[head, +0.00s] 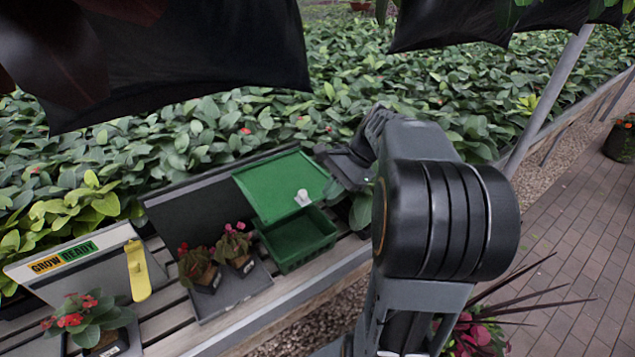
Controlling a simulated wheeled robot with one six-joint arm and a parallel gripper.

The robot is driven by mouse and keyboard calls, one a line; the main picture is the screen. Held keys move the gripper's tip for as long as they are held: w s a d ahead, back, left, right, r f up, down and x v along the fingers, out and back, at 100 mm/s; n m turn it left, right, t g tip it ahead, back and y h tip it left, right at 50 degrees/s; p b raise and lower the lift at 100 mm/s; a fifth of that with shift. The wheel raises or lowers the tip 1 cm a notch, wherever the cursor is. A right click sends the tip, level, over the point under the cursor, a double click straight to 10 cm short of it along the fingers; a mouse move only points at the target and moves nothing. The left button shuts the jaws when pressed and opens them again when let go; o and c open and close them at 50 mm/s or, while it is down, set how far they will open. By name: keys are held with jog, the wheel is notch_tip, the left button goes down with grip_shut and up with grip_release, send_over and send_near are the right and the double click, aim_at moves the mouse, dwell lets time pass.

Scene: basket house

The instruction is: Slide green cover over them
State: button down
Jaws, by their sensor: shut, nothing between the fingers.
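The green cover (281,180) is a flat panel with a small white knob (302,197) near its front right edge. It sits tilted behind and partly above a green crate (288,264). The front part of the crate is uncovered and looks empty. Two small potted plants with pinkish-red flowers, one left (197,268) and one right (236,252), stand on a dark tray (228,303) left of the crate. My gripper (343,168) is shut and empty beside the cover's right edge; its fingertips are partly hidden, and I cannot tell whether it touches the cover.
Dense foliage lies behind the slatted bench (163,322). Brick paving (570,250) is open at right.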

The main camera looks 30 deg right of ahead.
aim_at(316, 199)
jog(key=w+d+r+m+t+y, duration=0.25)
jog(key=d+m, duration=0.35)
jog(key=d, duration=0.3)
jog(key=shift+y, duration=0.55)
jog(key=p+x, duration=0.1)
jog(key=x, duration=0.4)
jog(key=p+x, duration=0.1)
jog(key=x, duration=0.4)
jog(key=shift+s+a, duration=0.15)
jog(key=shift+a, duration=0.25)
jog(key=shift+w+a+f, duration=0.1)
jog(key=shift+w+a, duration=0.05)
jog(key=shift+a, duration=0.3)
jog(key=shift+w+a+f, duration=0.1)
jog(key=shift+w+a, duration=0.1)
jog(key=shift+a, duration=0.3)
